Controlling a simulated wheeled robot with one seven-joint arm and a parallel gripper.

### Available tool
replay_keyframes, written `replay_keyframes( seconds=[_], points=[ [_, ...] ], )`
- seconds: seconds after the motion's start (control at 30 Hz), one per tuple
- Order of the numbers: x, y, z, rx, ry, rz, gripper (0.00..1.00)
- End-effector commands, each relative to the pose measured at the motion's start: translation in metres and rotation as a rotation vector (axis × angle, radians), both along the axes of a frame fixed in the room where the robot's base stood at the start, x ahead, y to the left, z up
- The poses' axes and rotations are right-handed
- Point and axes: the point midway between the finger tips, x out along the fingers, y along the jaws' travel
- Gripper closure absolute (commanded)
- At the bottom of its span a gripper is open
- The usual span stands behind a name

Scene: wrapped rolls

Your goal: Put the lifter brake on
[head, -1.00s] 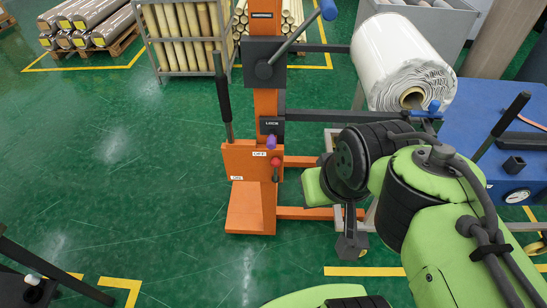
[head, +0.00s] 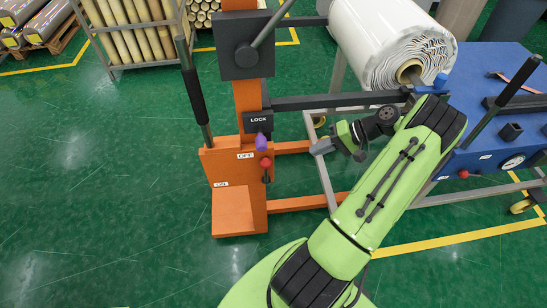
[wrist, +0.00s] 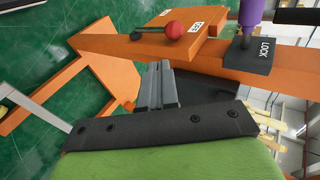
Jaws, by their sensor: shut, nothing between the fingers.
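The lifter (head: 243,90) is an orange column with an orange box low on it. A red ball knob (head: 266,162) on a dark stem is on the box front, beside a white label (head: 246,155); a second white label (head: 221,184) is lower left. A black LOCK block (head: 258,120) with a purple handle (head: 261,141) is above. My gripper (head: 320,147) is shut and empty, right of the knob and apart from it. In the wrist view my fingers (wrist: 161,72) point toward the lifter, below the red knob (wrist: 174,29) and left of the LOCK block (wrist: 250,55). Which part is the brake is not marked.
A white wrapped roll (head: 395,45) rests on a grey stand behind my arm. A blue machine (head: 490,130) with a black lever stands at right. A tall black-gripped lever (head: 193,90) rises at the box's left. The green floor at left is clear.

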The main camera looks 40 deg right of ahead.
Motion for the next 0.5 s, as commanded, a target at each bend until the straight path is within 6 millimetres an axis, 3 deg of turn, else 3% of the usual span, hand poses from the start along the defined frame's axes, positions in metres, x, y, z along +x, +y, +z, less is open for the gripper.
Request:
replay_keyframes(
  seconds=[0.33,0.5],
  points=[
    [0.043,0.046,-0.049,0.003,0.004,0.004,1.00],
    [0.063,0.068,-0.057,0.000,0.003,0.004,1.00]
  ],
)
